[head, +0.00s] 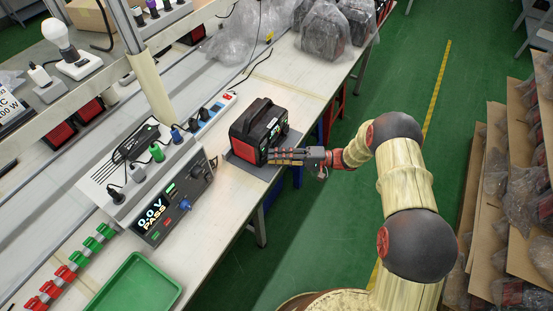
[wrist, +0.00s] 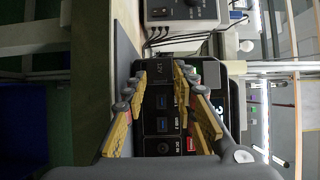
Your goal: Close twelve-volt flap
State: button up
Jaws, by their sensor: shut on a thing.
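The power station (head: 250,123) is a black box with red parts and a top handle. It stands on a grey mat (head: 238,160) on the workbench. Its dark front panel fills the middle of the wrist view, with blue ports (wrist: 162,102) and a round socket (wrist: 163,148). The twelve-volt flap (wrist: 160,74), a dark piece marked 12V, shows between my fingertips; its angle is hard to tell. My gripper (head: 272,156) is at the front of the power station.
A tester (head: 165,205) reading 0.0 V PASS stands left on the bench, with a green tray (head: 135,285) below it. A power strip (head: 215,110) lies behind. Bagged units (head: 325,30) sit at the far end. The green floor aisle right of the bench is clear.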

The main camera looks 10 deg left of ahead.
jog(key=shift+f, duration=0.1)
jog(key=o, duration=0.8)
jog(key=shift+a, duration=0.15)
jog(key=d, duration=0.4)
jog(key=w+d, duration=0.1)
jog(key=d, duration=0.7)
jog(key=shift+w, duration=0.3)
jog(key=shift+c, duration=0.2)
